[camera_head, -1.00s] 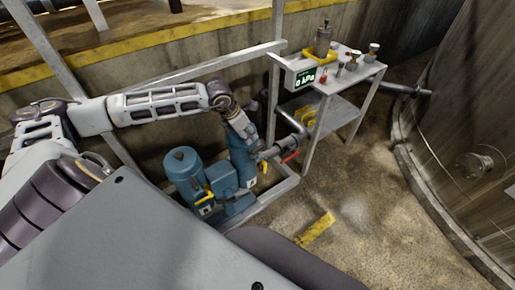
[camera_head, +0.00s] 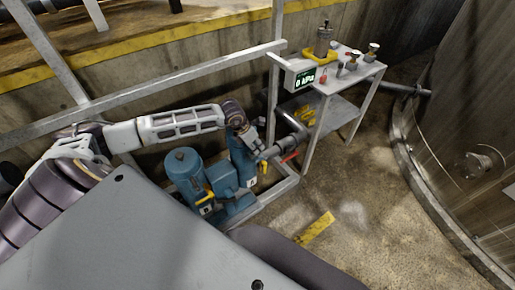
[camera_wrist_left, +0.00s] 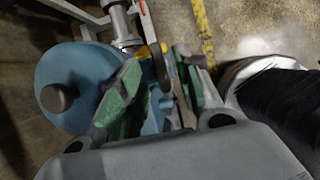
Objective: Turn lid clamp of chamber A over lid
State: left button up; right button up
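My left gripper (camera_head: 256,144) reaches down beside a blue pump (camera_head: 184,163) at the floor-level frame. In the left wrist view its two green fingers (camera_wrist_left: 160,62) stand apart, with a dark narrow part and some blue housing visible in the gap; I cannot tell if they touch it. The blue pump's round top (camera_wrist_left: 78,80) with a dark knob lies left of the fingers. I cannot identify the lid clamp of chamber A for certain. A small metal canister (camera_head: 323,40) on a yellow base stands on the side table, well away from the gripper. My right gripper is not in view.
The grey table (camera_head: 330,88) carries a display reading 0 kPa (camera_head: 304,80) and small valves (camera_head: 353,61). A large curved metal tank (camera_head: 465,110) stands at right. Grey rails (camera_head: 150,83) run behind my arm. The floor (camera_head: 365,185) between table and tank is clear.

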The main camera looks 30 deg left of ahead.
aim_at(258, 148)
pick_arm(q)
jog(key=shift+x, duration=1.95)
grip_shut()
